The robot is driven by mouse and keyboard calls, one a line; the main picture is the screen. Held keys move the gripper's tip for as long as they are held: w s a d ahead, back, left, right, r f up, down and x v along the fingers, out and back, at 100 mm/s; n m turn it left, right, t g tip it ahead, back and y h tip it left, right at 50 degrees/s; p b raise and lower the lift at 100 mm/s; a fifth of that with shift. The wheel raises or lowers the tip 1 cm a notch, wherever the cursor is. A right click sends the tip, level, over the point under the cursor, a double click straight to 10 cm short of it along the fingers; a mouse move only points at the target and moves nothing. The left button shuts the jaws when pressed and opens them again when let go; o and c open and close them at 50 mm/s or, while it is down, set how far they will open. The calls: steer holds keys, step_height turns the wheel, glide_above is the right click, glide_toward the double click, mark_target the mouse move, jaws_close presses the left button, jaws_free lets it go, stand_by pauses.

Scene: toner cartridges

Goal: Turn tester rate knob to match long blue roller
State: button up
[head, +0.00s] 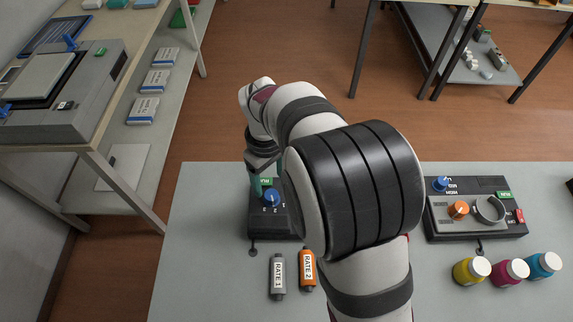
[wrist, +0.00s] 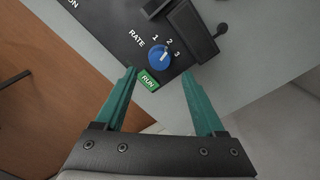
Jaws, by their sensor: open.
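The tester with the RATE knob (head: 271,198) stands at the near table's left side, partly hidden by my arm. In the wrist view the round blue knob (wrist: 160,58) has a white mark and the numbers 1, 2 and 3 around it; I cannot tell for certain which number the mark faces. A green RUN button (wrist: 149,80) sits beside it. My gripper (wrist: 159,74) is open and empty, its green fingertips to either side of the knob and button, apart from the knob. A grey roller labelled RATE 1 (head: 277,275) and an orange one labelled RATE 2 (head: 307,270) lie nearby. No long blue roller is visible.
A second dark device (head: 476,208) with blue and orange knobs stands at the right. A printer (head: 60,95) is on the left bench. The table's left front is clear.

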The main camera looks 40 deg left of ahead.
mark_target(271, 195)
step_height(271, 195, down, 7)
steer(key=shift+r, duration=0.2)
jaws_close()
stand_by(0.3)
